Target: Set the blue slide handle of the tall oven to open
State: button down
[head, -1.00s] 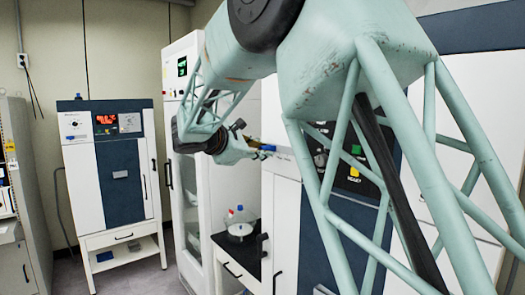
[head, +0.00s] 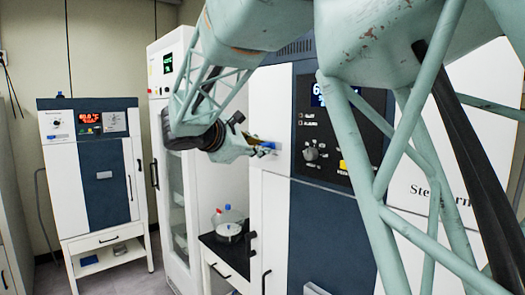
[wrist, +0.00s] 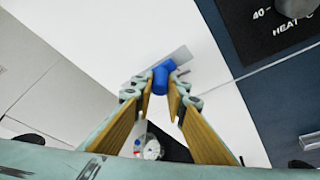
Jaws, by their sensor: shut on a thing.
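The blue slide handle (wrist: 162,76) sits on a grey slot plate (wrist: 182,58) on the white front of the tall oven (head: 268,95). In the head view the handle (head: 267,146) shows as a small blue piece at the tip of my gripper. My gripper (wrist: 161,93) has its two tan-padded fingers on either side of the handle, shut on it. The fingers hide part of the handle and plate. The oven's dark control panel (head: 335,140), with knobs and a display, is to the right of the handle. I cannot tell the handle's set position.
A white cabinet with a glass door (head: 178,200) stands left of the oven. Lidded vessels (head: 229,228) stand on a dark counter (head: 232,248) between them. A smaller oven on a stand (head: 95,170) is at the far left. My arm covers much of the right side.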

aim_at(272, 148)
jog(key=shift+s+d+r+b, duration=0.15)
jog(key=shift+s+d+b, duration=0.25)
jog(key=shift+s+d, duration=0.5)
jog(key=shift+w+d, duration=0.1)
jog(key=c, duration=3)
grip_release()
jog(key=o, duration=0.4)
jog(key=shift+s+d+r, duration=0.1)
jog(key=shift+s+d, duration=0.05)
jog(key=shift+s, duration=0.05)
jog(key=shift+o, duration=0.2)
jog(key=shift+w, duration=0.1)
jog(key=shift+s+a, duration=0.2)
jog(key=v, duration=0.7)
